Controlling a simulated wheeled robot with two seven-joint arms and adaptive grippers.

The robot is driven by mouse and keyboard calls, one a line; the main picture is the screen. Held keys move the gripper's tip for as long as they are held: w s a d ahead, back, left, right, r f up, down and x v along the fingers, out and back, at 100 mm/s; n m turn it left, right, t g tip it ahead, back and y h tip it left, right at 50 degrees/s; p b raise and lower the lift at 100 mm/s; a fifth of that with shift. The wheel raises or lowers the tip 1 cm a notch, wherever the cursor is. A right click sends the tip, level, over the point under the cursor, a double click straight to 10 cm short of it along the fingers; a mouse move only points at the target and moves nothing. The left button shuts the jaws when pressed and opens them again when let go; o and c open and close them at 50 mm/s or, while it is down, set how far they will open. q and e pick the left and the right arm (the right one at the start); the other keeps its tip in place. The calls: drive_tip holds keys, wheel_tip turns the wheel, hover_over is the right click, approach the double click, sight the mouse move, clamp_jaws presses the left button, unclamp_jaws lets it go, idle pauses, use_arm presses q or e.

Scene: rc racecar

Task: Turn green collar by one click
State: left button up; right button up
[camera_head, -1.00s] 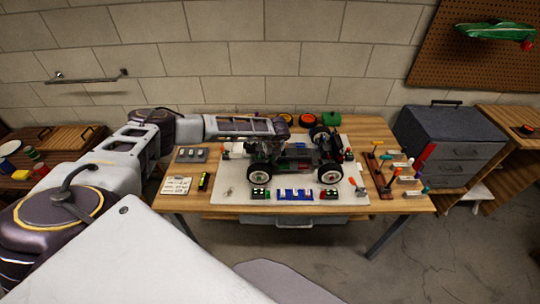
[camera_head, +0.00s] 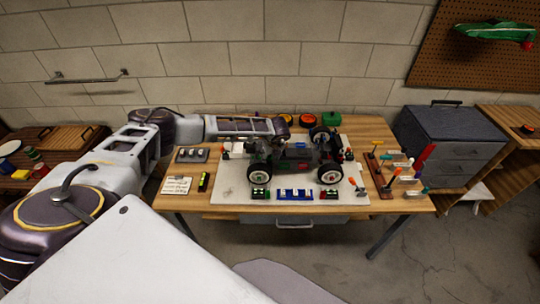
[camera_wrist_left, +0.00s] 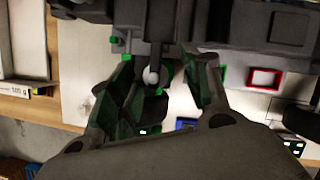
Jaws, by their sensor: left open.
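The RC car (camera_head: 300,165) stands on the light mat on the workbench, its side towards me. My left gripper (camera_head: 268,152) reaches down at the car's left end; its fingers are small and partly hidden there. In the left wrist view, my open fingers (camera_wrist_left: 164,85) stand on either side of a dark rod with a pale round end. A green ring-like part, apparently the green collar (camera_wrist_left: 166,74), shows between the fingers beside that rod. I cannot tell whether either finger touches it. My right gripper is not in view.
The mat (camera_head: 235,180) lies on the wooden bench (camera_head: 190,204). Small blocks, including a blue one (camera_head: 295,194), line its front edge. A tool rack (camera_head: 382,180) is at the right, a note card (camera_head: 176,185) at the left. A grey drawer cabinet (camera_head: 450,140) stands beyond the bench.

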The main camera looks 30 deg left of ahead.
use_arm(q)
drive_tip(key=v, duration=1.2)
idle(0.3)
drive_tip(key=shift+w, duration=0.1)
